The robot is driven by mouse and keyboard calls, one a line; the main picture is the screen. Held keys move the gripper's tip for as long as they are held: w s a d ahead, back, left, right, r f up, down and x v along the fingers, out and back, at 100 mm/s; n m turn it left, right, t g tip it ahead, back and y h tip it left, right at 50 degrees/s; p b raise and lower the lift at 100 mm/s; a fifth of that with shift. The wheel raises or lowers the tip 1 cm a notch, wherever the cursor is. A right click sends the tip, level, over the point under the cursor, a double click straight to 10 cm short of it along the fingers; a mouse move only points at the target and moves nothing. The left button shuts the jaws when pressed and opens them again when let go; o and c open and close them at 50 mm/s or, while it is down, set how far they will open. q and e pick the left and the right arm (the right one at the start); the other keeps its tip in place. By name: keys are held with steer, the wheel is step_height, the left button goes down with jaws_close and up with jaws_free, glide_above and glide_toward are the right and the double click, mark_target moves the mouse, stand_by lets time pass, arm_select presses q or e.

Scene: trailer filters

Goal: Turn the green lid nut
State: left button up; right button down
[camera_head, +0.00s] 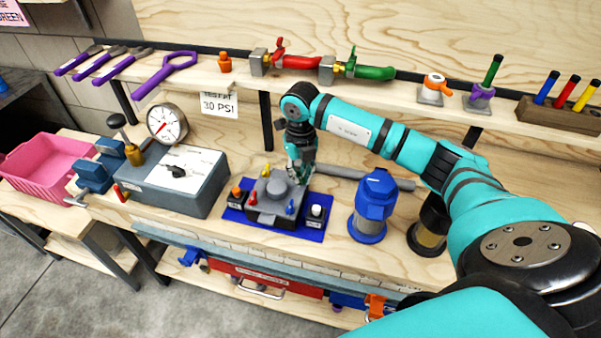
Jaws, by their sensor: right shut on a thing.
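A grey lidded housing (262,210) sits on a blue mat (233,216) in the middle of the bench. A yellow nut (266,170), a red nut (252,197) and a blue nut (290,207) show at its corners. My right gripper (300,174) points down at the housing's back right corner, its fingers shut on the green lid nut. The fingers hide that nut almost wholly. My left gripper is not in view.
An orange-topped part (237,195) and a white-topped part (316,213) flank the housing. A blue canister (373,205) stands to its right, a grey gauge box (174,182) to its left. A pink crate (47,166) lies far left. A shelf with valves (357,70) runs behind.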

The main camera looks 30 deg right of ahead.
steer(key=m, duration=0.4)
steer(key=shift+m, duration=1.9)
steer(key=c, duration=1.5)
jaws_free()
steer(key=shift+o, duration=0.2)
